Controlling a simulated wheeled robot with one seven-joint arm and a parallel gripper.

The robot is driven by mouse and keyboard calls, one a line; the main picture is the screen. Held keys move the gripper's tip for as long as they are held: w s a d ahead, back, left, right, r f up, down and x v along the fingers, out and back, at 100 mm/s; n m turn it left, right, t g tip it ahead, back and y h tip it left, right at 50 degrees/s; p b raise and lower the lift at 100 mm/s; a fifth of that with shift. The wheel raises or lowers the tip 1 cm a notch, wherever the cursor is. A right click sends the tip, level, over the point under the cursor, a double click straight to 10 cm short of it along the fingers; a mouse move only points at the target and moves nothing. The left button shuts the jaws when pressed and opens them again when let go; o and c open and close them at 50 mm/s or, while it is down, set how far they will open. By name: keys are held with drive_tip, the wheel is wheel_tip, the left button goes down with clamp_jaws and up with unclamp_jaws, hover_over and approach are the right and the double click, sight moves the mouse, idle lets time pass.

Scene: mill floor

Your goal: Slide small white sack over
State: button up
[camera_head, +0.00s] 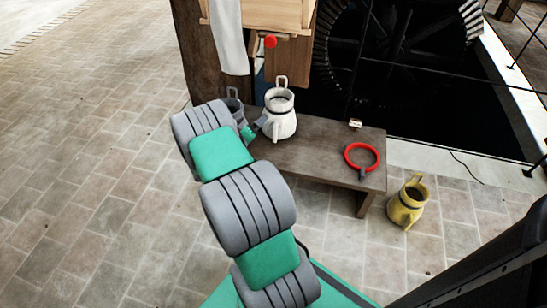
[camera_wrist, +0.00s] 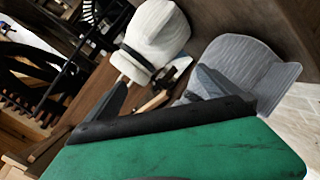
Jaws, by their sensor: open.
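A white jug-like vessel (camera_head: 281,118) with a dark band and a loop handle stands upright on a wooden bench (camera_head: 310,160). I see nothing that is plainly a sack. My gripper (camera_head: 258,127) is at the bench, close to the left of the white vessel, with its fingers apart. In the wrist view my gripper (camera_wrist: 160,82) is open, with the white vessel (camera_wrist: 157,38) beyond the left finger. A grey vessel (camera_wrist: 235,62) lies beyond the right finger. In the head view my arm partly hides the grey vessel (camera_head: 234,104). Whether a finger touches either one I cannot tell.
A yellow jug (camera_head: 407,203) stands on the floor at right. A white cloth (camera_head: 229,35) hangs behind the bench. A dark wheel (camera_head: 395,50) stands in a pit behind.

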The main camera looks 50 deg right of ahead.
drive_tip(key=s+d+f+n+h, duration=0.2)
drive_tip(key=s+d+f, duration=0.1)
drive_tip(key=s, duration=0.1)
drive_tip(key=n+t+p, duration=0.2)
drive_tip(key=n+t, duration=0.4)
drive_tip(key=n, duration=0.2)
approach(276, 136)
drive_tip(key=v, duration=0.3)
drive_tip(key=shift+s+r+y, duration=0.1)
drive_tip(key=shift+r+y, duration=0.15)
drive_tip(key=shift+y, duration=0.05)
drive_tip(key=b+x, duration=0.1)
drive_tip(key=x, duration=0.3)
drive_tip(key=shift+w+d+f+b, duration=0.25)
drive_tip(key=shift+d+b, duration=0.05)
drive_tip(key=shift+b, duration=0.1)
drive_tip(key=shift+b+x, duration=0.8)
drive_tip(key=shift+x, duration=2.8)
drive_tip(key=shift+r, duration=0.2)
drive_tip(key=shift+c, duration=0.2)
drive_tip(key=c, duration=2)
drive_tip(key=shift+o, duration=0.2)
